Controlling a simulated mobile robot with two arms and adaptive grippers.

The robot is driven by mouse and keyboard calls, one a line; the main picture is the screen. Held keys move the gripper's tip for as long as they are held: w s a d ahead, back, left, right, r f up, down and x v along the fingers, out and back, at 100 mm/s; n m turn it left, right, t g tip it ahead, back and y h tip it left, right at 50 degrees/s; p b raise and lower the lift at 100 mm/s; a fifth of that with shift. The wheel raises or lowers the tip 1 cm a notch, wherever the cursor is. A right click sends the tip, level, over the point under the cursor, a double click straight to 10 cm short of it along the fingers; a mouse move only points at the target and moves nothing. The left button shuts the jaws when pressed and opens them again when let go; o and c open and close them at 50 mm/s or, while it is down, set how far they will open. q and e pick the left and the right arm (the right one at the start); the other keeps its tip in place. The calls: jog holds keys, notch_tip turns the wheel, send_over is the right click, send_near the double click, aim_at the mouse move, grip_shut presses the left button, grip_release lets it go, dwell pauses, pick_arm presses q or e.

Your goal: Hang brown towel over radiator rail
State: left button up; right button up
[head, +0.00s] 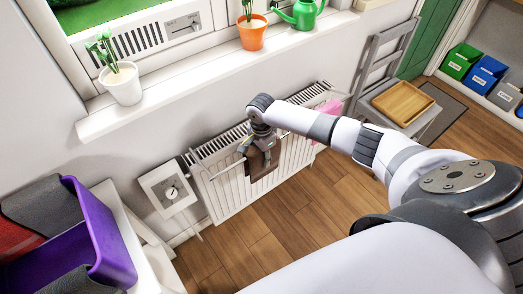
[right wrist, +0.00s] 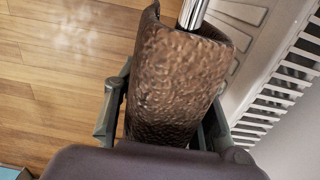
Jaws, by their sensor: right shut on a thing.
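The brown towel (head: 262,166) hangs at the front of the white radiator (head: 222,192). In the right wrist view the towel (right wrist: 180,80) is folded over the chrome rail (right wrist: 194,13), which comes out from under its fold at the top. My right gripper (head: 261,146) reaches in from the right and is at the towel's upper part. In the wrist view its two fingers (right wrist: 163,118) lie on either side of the towel, shut on it. The towel's lower end behind the gripper body is hidden in that view. My left gripper is not in view.
A pink cloth (head: 328,110) hangs at the radiator's far end. Potted plants stand on the sill (head: 180,85) above. A purple bin (head: 100,235) is at lower left. A grey chair (head: 395,85) stands beyond.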

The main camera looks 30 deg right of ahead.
jog(key=shift+f, duration=0.15)
jog(key=o, duration=1.2)
jog(key=shift+o, duration=0.2)
notch_tip(320, 180, up, 12)
